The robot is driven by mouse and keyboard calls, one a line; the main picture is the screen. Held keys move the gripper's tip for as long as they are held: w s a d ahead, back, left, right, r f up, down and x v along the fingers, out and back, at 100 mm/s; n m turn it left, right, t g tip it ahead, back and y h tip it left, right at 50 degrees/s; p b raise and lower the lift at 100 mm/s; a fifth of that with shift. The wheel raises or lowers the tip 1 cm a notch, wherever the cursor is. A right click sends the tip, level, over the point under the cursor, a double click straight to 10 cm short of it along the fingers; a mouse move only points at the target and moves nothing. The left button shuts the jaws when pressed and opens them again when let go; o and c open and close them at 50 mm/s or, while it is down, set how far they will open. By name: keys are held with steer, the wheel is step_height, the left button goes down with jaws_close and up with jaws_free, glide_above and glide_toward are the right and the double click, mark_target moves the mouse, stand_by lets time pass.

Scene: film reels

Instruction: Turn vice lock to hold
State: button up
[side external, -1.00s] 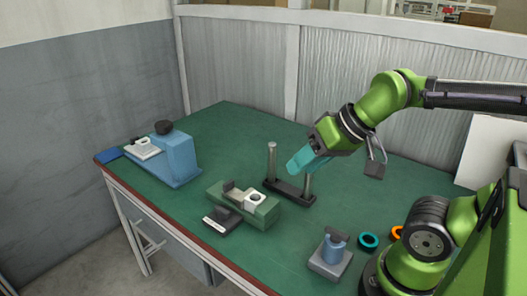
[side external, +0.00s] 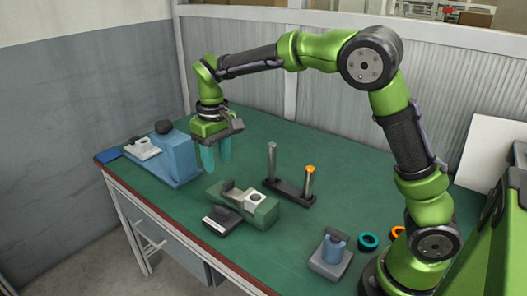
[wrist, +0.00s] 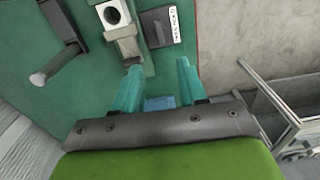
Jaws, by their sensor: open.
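The green vice (side external: 262,212) sits mid-table, with a grey jaw and a pale block with a round hole on top. It also shows in the wrist view (wrist: 130,47), ahead of the fingers. A dark plate with a white label strip (side external: 217,222) lies at its front; this plate (wrist: 160,27) is right of the vice in the wrist view. I cannot tell which part is the lock. My gripper (side external: 216,165) points down with teal fingers apart and empty, above the table behind the vice. Its fingers (wrist: 159,75) also show in the wrist view.
A blue machine (side external: 180,160) with a black knob stands left of my gripper. A small grey-blue block (side external: 330,258) and teal ring (side external: 368,241) sit at front right.

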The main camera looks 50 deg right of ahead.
mark_target(222, 209)
step_height(222, 209, down, 15)
steer(key=shift+w+f, duration=0.15)
stand_by(0.6)
jaws_close()
